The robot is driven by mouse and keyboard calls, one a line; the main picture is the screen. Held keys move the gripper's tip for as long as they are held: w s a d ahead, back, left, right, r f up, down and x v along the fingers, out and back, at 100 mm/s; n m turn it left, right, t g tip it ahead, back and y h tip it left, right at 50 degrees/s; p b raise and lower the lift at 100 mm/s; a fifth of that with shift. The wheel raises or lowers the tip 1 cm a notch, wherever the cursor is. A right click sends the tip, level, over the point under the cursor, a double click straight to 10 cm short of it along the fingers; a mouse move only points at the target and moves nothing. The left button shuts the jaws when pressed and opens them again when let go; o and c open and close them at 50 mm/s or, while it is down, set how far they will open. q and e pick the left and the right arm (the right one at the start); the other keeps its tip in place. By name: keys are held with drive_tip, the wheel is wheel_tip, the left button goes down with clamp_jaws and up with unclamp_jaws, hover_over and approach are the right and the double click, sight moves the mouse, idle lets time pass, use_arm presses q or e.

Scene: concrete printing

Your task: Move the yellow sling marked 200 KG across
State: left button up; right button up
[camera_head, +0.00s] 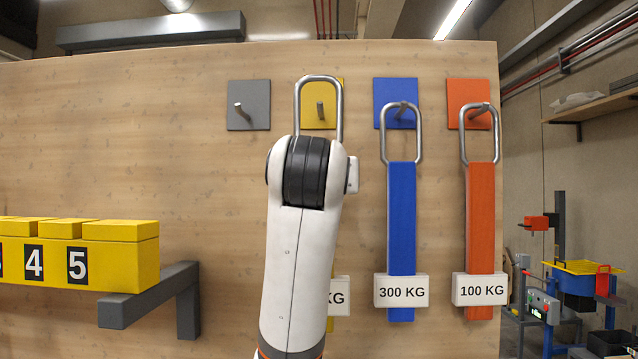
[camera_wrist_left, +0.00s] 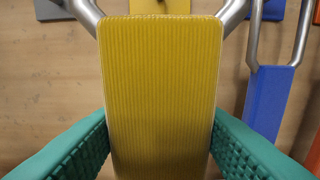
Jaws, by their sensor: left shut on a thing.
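The yellow sling (camera_wrist_left: 160,90) fills the middle of the left wrist view, its ribbed strap upright. My left gripper (camera_wrist_left: 160,130) is shut on it, with one green finger on each side. In the head view my left arm hides most of the sling and the gripper. The sling's steel loop (camera_head: 339,100) shows above the arm, higher than the neighbouring loops. The hook on the yellow plate (camera_head: 320,122) shows inside the loop's opening. My right gripper is not in view.
A blue 300 KG sling (camera_head: 401,215) and an orange 100 KG sling (camera_head: 480,215) hang close by on the right. A grey plate (camera_head: 249,105) with an empty hook is on the left.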

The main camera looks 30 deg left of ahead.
use_arm(q)
drive_tip(key=shift+b+v, duration=0.65)
drive_tip(key=shift+v, duration=1.85)
drive_tip(key=shift+a, duration=0.1)
